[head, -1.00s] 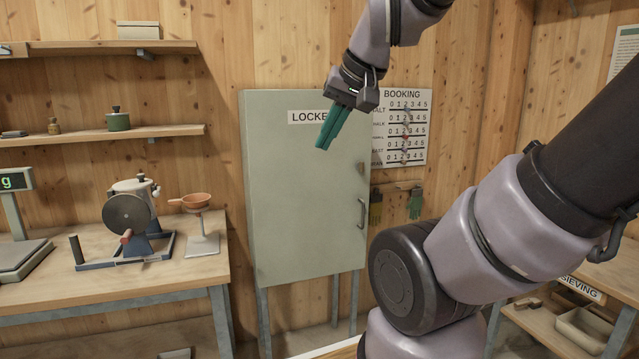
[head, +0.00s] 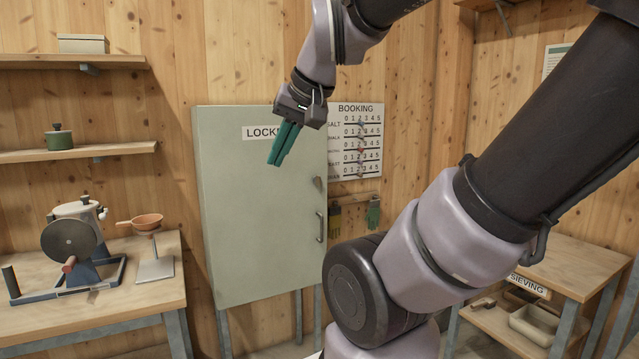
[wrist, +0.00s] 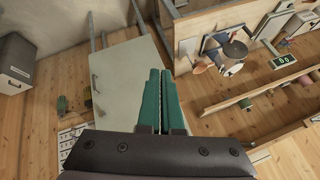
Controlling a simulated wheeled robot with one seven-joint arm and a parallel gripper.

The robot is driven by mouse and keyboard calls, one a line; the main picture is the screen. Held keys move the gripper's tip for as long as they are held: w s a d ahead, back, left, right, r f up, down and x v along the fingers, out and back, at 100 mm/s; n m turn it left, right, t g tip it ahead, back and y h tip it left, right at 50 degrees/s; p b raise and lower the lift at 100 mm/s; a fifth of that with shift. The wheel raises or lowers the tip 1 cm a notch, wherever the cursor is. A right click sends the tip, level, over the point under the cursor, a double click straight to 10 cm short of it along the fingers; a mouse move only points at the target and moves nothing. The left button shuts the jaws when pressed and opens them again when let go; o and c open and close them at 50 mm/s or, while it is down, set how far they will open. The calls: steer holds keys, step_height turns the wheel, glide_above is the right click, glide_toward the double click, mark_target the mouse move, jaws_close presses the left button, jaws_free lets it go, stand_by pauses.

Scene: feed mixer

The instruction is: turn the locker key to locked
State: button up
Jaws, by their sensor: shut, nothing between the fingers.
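The grey-green locker (head: 250,220) stands upright against the wood wall in the head view, its door shut. Its label is partly covered by my gripper. A dark vertical handle (head: 320,227) is on the right side of the door. A small brownish fitting (head: 317,184) sits above the handle; it is too small to tell if it is the key or how it is turned. My gripper (head: 276,163) has teal fingers, shut and empty, in front of the upper door. In the wrist view the fingers (wrist: 160,75) point toward the locker (wrist: 135,65), apart from it.
A booking board (head: 356,141) and gloves (head: 373,212) hang right of the locker. A bench (head: 150,287) with a mill (head: 80,240) and an orange funnel (head: 146,222) stands left. A sieving bench (head: 575,265) is at right. My arm covers the right middle.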

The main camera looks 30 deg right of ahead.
steer(key=o, duration=0.5)
steer(key=shift+w+d, duration=0.1)
steer(key=shift+w, duration=0.1)
steer(key=o, duration=0.4)
steer(key=shift+w+d+r, duration=0.15)
steer(key=shift+w+d, duration=0.3)
steer(key=shift+w, duration=0.35)
steer(key=w+d+f+t+h, duration=0.3)
steer(key=w+d, duration=1)
steer(key=w, duration=0.3)
steer(key=w+d+f+t+h, duration=0.3)
steer(key=w+d, duration=0.9)
steer(key=w, duration=0.5)
steer(key=n+t+y, duration=0.3)
steer(key=t, duration=0.2)
glide_toward(317, 180)
steer(key=w+d, duration=0.1)
steer(key=w, duration=0.7)
steer(key=shift+w+r, duration=0.1)
steer(key=shift+n, duration=0.3)
jaws_close()
